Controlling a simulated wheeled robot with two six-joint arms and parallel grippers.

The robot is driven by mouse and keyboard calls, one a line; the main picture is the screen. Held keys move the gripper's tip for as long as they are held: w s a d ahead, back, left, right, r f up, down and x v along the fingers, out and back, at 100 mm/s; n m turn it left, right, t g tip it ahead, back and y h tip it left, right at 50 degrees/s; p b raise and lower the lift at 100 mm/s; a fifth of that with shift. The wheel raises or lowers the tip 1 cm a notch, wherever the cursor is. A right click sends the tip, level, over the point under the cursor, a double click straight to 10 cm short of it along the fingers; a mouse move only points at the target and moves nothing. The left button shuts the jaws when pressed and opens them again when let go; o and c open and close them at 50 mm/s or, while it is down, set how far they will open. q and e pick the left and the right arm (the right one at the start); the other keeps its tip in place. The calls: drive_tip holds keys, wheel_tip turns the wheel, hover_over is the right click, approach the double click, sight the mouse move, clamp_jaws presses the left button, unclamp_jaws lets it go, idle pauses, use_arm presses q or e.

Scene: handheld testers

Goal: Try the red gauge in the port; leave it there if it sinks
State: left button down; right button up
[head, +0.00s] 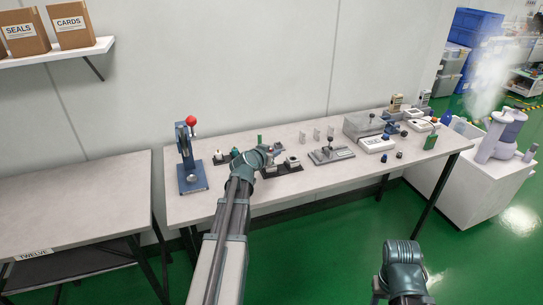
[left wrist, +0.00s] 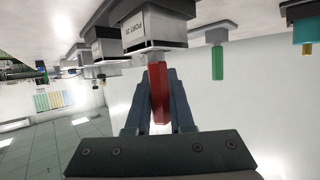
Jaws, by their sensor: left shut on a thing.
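My left gripper (left wrist: 160,112) is shut on the red gauge (left wrist: 158,95), a slim red bar between its two fingers. The left wrist view appears upside down. There the gauge's far end meets the edge of a pale grey block (left wrist: 155,42) labelled PORT, on a dark base. I cannot tell whether the end is in the port or only at it. In the head view the left gripper (head: 273,152) is among the small blocks on the table, and the gauge does not show clearly. My right gripper (head: 400,262) is at the bottom right, away from the table, its fingers unclear.
A green piece (left wrist: 217,62) stands on a grey holder beside the port. A blue press (head: 189,165) with a red knob stands at the table's left. The table's front strip is mostly clear.

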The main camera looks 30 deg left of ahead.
use_arm(q)
drive_tip(key=c, duration=0.7)
unclamp_jaws()
drive_tip(key=shift+s, duration=0.1)
drive_tip(key=p+v, duration=0.5)
drive_tip(key=v, duration=0.8)
drive_tip(key=shift+s, duration=0.35)
drive_tip(key=shift+r, duration=0.1)
